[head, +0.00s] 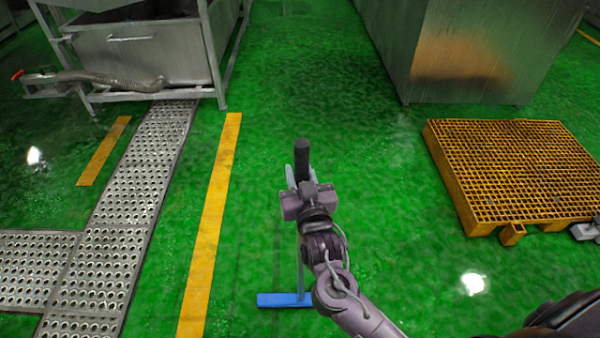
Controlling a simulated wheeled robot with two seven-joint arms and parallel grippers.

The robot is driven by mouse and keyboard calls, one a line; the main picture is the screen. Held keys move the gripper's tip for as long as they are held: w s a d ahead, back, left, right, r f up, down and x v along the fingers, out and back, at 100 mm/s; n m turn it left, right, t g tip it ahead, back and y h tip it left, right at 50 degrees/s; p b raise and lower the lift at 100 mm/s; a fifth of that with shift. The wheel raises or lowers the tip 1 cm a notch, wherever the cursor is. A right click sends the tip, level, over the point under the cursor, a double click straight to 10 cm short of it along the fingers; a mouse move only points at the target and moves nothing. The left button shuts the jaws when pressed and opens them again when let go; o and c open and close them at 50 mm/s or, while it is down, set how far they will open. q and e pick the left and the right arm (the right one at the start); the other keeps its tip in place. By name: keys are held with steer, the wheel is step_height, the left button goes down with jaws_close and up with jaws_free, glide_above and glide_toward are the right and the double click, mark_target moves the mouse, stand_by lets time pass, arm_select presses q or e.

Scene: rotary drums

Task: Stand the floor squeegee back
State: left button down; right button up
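The floor squeegee has a black grip (302,158), a thin pale pole (300,265) and a blue head (284,300). It stands roughly upright, with the head low at or near the green floor; I cannot tell whether it touches. My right gripper (300,180), on the arm from the lower right, is shut on the squeegee's handle just below the black grip. My gripper and wrist hide part of the pole, and my arm covers the head's right end. My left gripper is not in view.
A yellow grated pallet (520,165) lies at the right. A metal cabinet (460,50) stands at the back right and a steel tank on a frame (140,50) at the back left. A perforated drain cover (130,190) and yellow floor lines run at left. Floor around the squeegee is clear.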

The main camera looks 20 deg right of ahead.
steer(key=o, duration=1.1)
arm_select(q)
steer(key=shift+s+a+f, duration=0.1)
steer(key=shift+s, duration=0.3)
